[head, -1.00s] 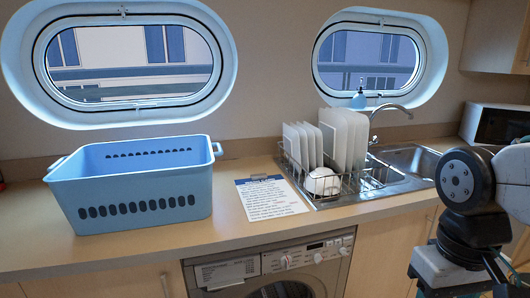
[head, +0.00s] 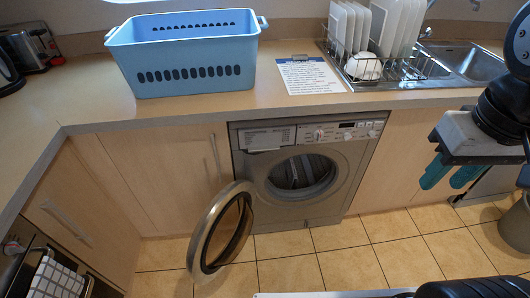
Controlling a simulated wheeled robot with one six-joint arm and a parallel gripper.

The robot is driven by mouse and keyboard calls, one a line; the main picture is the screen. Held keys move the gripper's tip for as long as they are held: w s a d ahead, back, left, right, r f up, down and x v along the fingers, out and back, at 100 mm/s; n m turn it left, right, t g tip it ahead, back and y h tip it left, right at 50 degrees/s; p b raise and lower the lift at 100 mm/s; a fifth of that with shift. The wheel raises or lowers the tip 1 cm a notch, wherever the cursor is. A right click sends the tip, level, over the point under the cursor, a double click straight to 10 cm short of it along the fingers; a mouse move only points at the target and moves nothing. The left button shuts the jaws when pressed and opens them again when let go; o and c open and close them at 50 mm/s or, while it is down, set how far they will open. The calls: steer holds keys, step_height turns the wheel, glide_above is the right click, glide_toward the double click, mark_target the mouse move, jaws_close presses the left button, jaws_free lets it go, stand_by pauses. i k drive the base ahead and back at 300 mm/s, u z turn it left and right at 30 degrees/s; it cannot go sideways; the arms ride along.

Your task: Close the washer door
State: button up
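The washer (head: 322,205) stands under the counter in the middle of the head view, a grey front-loader with its round drum opening uncovered. Its round door (head: 221,232), a metal ring with dark glass, is swung wide open to the left, out over the floor. My gripper (head: 450,178), with two teal fingers, hangs at the right, well apart from the washer and the door. The fingers are spread with a gap between them and nothing shows in it.
The wooden counter (head: 100,100) carries a blue laundry basket (head: 195,75), a clipboard (head: 309,77) and a dish rack (head: 385,68). A checked towel (head: 56,279) hangs at an oven front, bottom left. A bin (head: 514,222) stands at the right. The tiled floor before the washer is clear.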

mark_target(200, 273)
steer(key=u, duration=0.4)
steer(key=k, duration=0.7)
steer(key=u, duration=0.35)
steer(key=i, duration=1)
steer(key=u, duration=0.15)
